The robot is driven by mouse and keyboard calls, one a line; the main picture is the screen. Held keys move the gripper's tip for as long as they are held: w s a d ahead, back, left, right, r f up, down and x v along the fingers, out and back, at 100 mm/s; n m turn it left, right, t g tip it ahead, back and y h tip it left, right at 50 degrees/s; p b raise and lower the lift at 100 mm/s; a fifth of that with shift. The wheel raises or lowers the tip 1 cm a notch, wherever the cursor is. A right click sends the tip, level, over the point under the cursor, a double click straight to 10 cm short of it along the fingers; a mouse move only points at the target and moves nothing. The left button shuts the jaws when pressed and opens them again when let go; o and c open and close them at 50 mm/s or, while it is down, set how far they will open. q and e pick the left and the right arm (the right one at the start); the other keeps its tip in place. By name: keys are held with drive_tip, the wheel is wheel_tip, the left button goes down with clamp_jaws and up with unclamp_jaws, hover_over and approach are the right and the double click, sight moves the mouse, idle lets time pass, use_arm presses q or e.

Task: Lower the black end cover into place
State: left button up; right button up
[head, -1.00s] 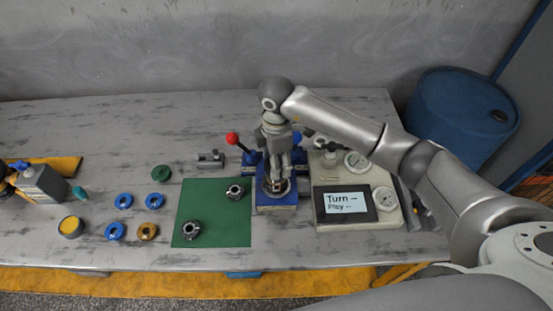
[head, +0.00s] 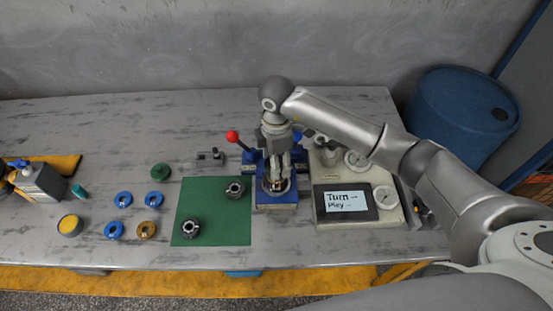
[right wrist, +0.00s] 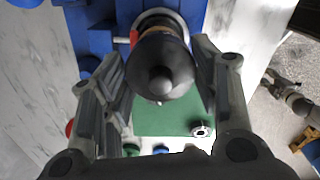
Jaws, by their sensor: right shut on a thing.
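My right gripper (head: 274,180) points down over the blue fixture (head: 277,204) near the middle of the table. In the right wrist view its fingers (right wrist: 165,85) stand on both sides of the black end cover (right wrist: 163,68), a dark rounded part with a small knob, and are shut on it. A silver ring (right wrist: 160,14) and the blue fixture show behind the cover. In the head view the fingers hide most of the cover, and I cannot tell whether it touches the part under it. My left gripper is not in view.
A green mat (head: 214,208) with two dark metal rings lies left of the fixture. A red-knobbed lever (head: 232,137) stands behind it. A gauge panel with a screen (head: 347,199) stands close on the right. Several blue, green and yellow round parts lie farther left.

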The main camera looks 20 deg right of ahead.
drive_tip(key=shift+f, duration=0.35)
idle(0.7)
idle(0.3)
drive_tip(key=o, duration=1.3)
drive_tip(key=o, duration=0.4)
drive_tip(key=shift+r+p, duration=1.8)
drive_tip(key=shift+r, duration=0.95)
